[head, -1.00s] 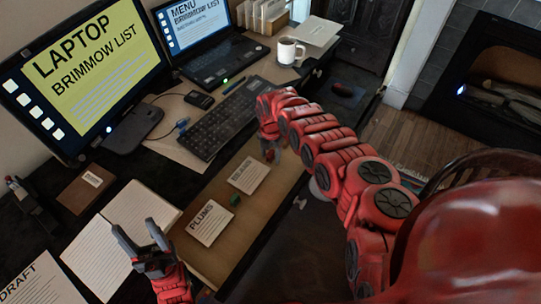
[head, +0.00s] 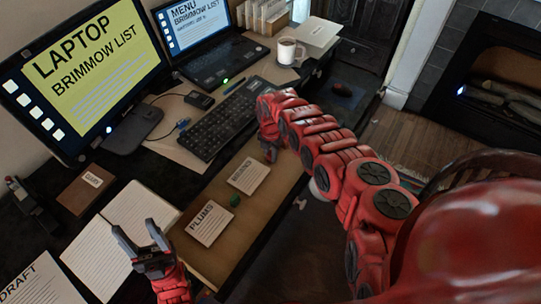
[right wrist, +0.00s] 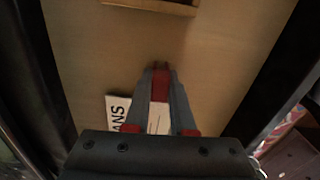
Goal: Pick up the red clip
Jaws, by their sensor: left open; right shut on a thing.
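My right gripper (head: 270,152) is over the far part of the open drawer (head: 195,255), beyond the two cards. In the right wrist view its fingers (right wrist: 160,72) are shut on a small red piece, the red clip (right wrist: 160,84), which lies between the fingertips. I cannot tell how high it is above the drawer floor. In the head view the clip is hidden or too small to make out. My left gripper (head: 143,240) is open and empty, over the desk beside the near end of the drawer.
In the drawer lie a PLUMS card (head: 209,224), another card (head: 249,176) and a small green object (head: 235,200). On the desk are a keyboard (head: 222,122), an open notebook (head: 120,235), a monitor (head: 85,70), a laptop (head: 210,60) and a mug (head: 288,51).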

